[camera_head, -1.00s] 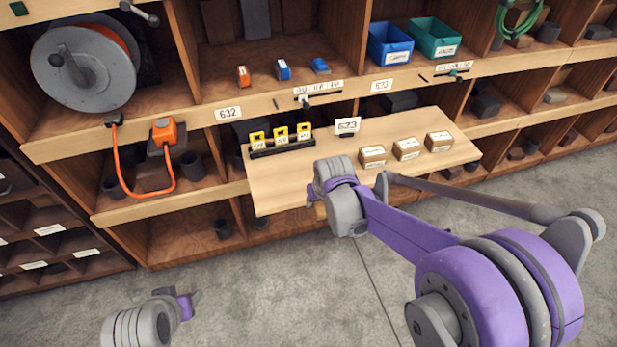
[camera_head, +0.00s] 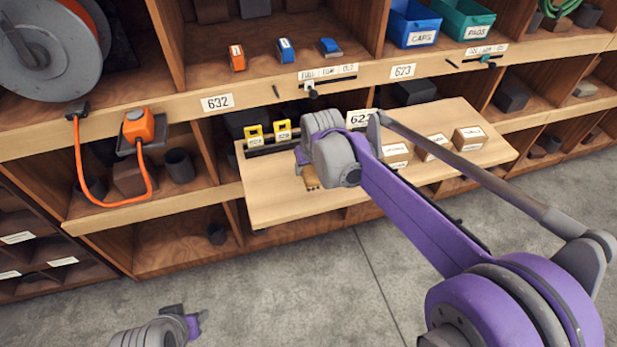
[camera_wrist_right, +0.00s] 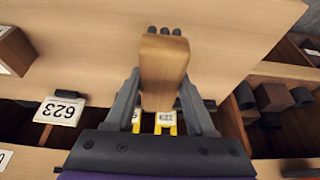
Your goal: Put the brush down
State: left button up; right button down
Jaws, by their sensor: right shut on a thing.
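The brush (camera_wrist_right: 164,65) fills the middle of the right wrist view, with a pale wooden body and dark tips at its far end. My right gripper (camera_wrist_right: 161,88) is shut on it, one finger on each side. In the head view a small brown part of the brush (camera_head: 311,178) shows below my right wrist, over the pale wooden board (camera_head: 290,208). I cannot tell whether the brush touches the board. My left gripper (camera_head: 198,322) is low at the left, over the floor and away from the board; its jaws are too small to read.
A dark rack with yellow-tagged pieces (camera_head: 254,134) stands at the board's back left, partly hidden by my arm. The board's front left is bare. Shelves rise behind.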

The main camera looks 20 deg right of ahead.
jog(key=shift+f, duration=1.95)
jog(key=shift+f+b, duration=0.15)
jog(key=shift+b, duration=0.15)
jog(key=shift+c, duration=1.3)
grip_release()
